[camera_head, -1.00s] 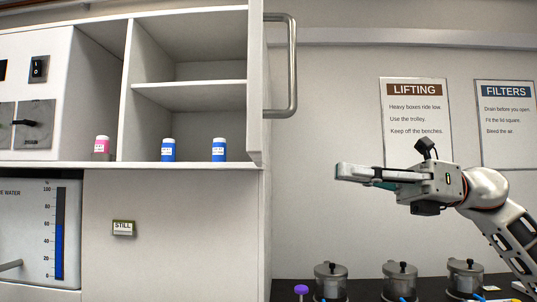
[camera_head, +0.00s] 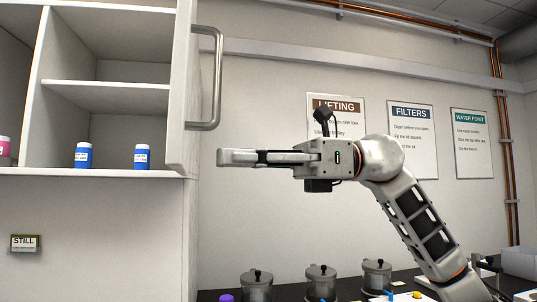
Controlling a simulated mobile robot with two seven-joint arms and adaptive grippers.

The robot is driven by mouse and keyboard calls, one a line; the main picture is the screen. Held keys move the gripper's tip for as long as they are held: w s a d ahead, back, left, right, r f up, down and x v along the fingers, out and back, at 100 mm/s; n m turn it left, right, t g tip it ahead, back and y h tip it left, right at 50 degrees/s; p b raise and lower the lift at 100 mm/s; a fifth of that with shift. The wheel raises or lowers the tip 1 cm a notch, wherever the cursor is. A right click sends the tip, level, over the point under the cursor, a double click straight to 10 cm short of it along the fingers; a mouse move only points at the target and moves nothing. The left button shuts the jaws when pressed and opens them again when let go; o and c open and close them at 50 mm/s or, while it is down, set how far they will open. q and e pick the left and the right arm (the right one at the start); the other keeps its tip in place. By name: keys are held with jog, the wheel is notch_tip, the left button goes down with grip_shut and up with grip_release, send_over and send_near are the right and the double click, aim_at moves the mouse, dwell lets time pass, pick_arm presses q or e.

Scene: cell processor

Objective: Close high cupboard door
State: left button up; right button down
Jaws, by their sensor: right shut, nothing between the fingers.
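The high cupboard (camera_head: 120,95) at the left is open, with shelves and bottles showing inside. Its door (camera_head: 180,85) is seen nearly edge-on at the cupboard's right side, swung outward. A grey bar handle (camera_head: 217,80) stands on the door's right face. My right gripper (camera_head: 222,157) is shut and empty, pointing left. In the picture its tip is just right of the door's lower part and below the handle; I cannot tell how far apart they are in depth. My left gripper is not in view.
Blue-labelled bottles (camera_head: 83,156) (camera_head: 142,157) and a pink one (camera_head: 4,150) stand on the cupboard's bottom shelf. Metal pots (camera_head: 321,282) stand on the dark bench below. Signs (camera_head: 412,140) hang on the back wall.

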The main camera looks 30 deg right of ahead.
jog(key=shift+w+a+p, duration=0.15)
jog(key=shift+w+a, duration=0.1)
jog(key=shift+a, duration=0.75)
jog(key=shift+w+a+p, duration=0.15)
jog(key=shift+w+a, duration=0.05)
jog(key=shift+a, duration=0.8)
